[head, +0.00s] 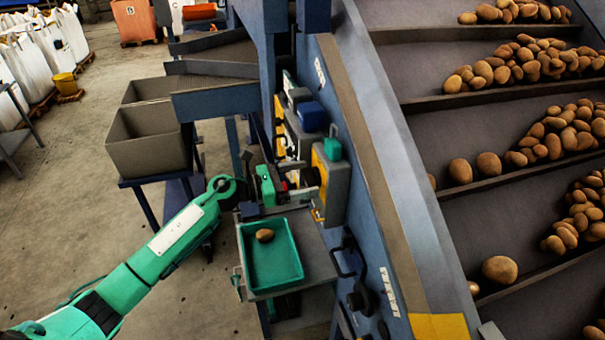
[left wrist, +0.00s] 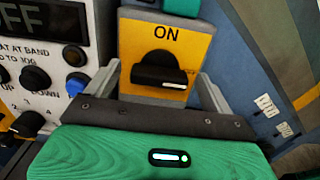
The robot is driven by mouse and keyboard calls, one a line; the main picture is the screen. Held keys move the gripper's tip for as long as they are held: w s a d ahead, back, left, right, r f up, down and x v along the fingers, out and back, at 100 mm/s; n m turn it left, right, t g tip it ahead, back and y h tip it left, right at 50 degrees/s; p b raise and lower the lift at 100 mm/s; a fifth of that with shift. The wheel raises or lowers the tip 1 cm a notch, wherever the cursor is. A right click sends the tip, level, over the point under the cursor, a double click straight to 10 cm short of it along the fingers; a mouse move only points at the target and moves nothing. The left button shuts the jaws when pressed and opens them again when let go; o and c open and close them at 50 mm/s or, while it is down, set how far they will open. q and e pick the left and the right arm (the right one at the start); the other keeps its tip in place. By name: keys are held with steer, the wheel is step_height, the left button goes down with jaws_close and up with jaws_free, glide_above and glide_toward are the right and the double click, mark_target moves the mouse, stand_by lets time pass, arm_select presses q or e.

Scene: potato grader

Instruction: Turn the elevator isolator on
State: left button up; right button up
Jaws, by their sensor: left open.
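The elevator isolator (head: 338,190) is a grey box with a yellow face on the side of the blue elevator frame. In the left wrist view its yellow plate (left wrist: 190,48) reads ON at the top, with a smaller, partly covered label at the right. Its black rotary knob (left wrist: 160,68) has its bar lying roughly sideways, towards that smaller label. My left gripper (head: 306,184) is in front of the yellow face. In the left wrist view the gripper (left wrist: 163,88) is open, with one finger on each side of the knob. Contact cannot be told. My right gripper is not in view.
A control panel (left wrist: 62,55) with a dark display and a blue button is left of the isolator. A green tray (head: 290,275) holding one potato lies below my left gripper. Grey bins (head: 150,140) stand at the left. The potato elevator (head: 450,130) fills the right.

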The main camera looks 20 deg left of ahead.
arm_select(q)
steer(key=shift+w+d, duration=0.15)
steer(key=shift+d, duration=0.05)
steer(key=c, duration=1)
